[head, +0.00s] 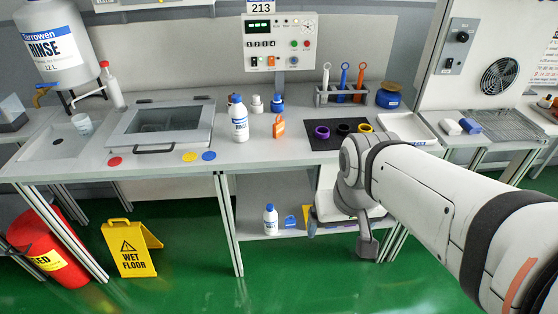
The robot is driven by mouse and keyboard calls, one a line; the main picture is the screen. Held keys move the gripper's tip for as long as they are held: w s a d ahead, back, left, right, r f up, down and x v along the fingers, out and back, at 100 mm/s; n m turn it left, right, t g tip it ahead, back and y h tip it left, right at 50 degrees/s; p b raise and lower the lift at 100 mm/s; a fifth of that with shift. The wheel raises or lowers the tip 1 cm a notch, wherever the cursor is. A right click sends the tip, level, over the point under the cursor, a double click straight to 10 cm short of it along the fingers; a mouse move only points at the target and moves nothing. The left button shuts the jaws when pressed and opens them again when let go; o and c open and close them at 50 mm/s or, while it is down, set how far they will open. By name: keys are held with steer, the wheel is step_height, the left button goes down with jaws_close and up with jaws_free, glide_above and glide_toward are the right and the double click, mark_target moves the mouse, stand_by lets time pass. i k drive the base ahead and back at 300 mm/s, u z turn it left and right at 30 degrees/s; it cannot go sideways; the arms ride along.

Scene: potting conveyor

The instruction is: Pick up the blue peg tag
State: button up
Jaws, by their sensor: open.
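No object is clearly readable as a blue peg tag. A blue loop-topped handled piece (343,80) stands upright in a grey rack (321,95) at the back of the bench, between a white one (325,78) and an orange one (360,80). My gripper (367,246) points down in front of the bench, below the worktop and right of that shelf piece. It is open and touches neither blue piece. My wrist hides part of it.
A wet floor sign (130,248) and red bin (50,250) stand on the floor.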

mark_target(288, 222)
steer(key=z, duration=2.45)
steer(key=k, duration=1.3)
steer(key=u, duration=2.25)
steer(key=i, duration=1)
steer(key=u, duration=0.05)
